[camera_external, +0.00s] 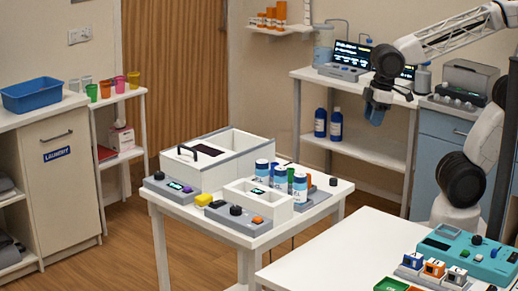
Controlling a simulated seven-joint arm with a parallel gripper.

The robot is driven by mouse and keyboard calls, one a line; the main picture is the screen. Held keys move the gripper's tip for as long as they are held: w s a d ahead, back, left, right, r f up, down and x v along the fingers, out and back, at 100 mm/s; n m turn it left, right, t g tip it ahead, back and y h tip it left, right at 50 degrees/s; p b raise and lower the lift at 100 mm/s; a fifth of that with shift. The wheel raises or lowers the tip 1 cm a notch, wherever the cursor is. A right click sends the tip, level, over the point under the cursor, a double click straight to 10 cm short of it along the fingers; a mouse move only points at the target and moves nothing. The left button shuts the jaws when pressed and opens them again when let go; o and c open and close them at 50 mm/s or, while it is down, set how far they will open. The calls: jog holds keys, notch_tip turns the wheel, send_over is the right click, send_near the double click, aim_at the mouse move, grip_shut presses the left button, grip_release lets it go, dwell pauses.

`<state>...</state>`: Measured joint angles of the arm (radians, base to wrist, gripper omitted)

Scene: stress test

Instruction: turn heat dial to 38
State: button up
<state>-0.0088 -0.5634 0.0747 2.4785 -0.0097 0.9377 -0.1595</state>
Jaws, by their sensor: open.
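I cannot tell which control is the heat dial, as labels are too small to read. One black dial (159,175) sits on a grey panel with a small display, in front of the large white box on the middle table. Another black dial (236,210) sits on the grey panel of the smaller white unit, left of an orange button. My gripper (374,116) hangs open and empty, pointing down, in the air to the right of and above the middle table. It is apart from both dials.
A teal device (468,252) stands on the front right table. Back shelves hold blue bottles (336,124) and equipment.

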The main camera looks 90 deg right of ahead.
jog(key=w+a+n, duration=0.2)
jog(key=w+n, duration=0.4)
jog(key=w, duration=0.5)
jog(key=n+g, duration=0.2)
jog(key=n, duration=1.7)
send_over(236, 207)
jog(key=f, duration=1.2)
jog(key=shift+s+f, duration=0.25)
jog(key=shift+f, duration=0.15)
jog(key=shift+w+a+f, duration=0.2)
jog(key=shift+w+f, duration=0.05)
jog(key=shift+f, duration=3.9)
jog(key=c, duration=0.7)
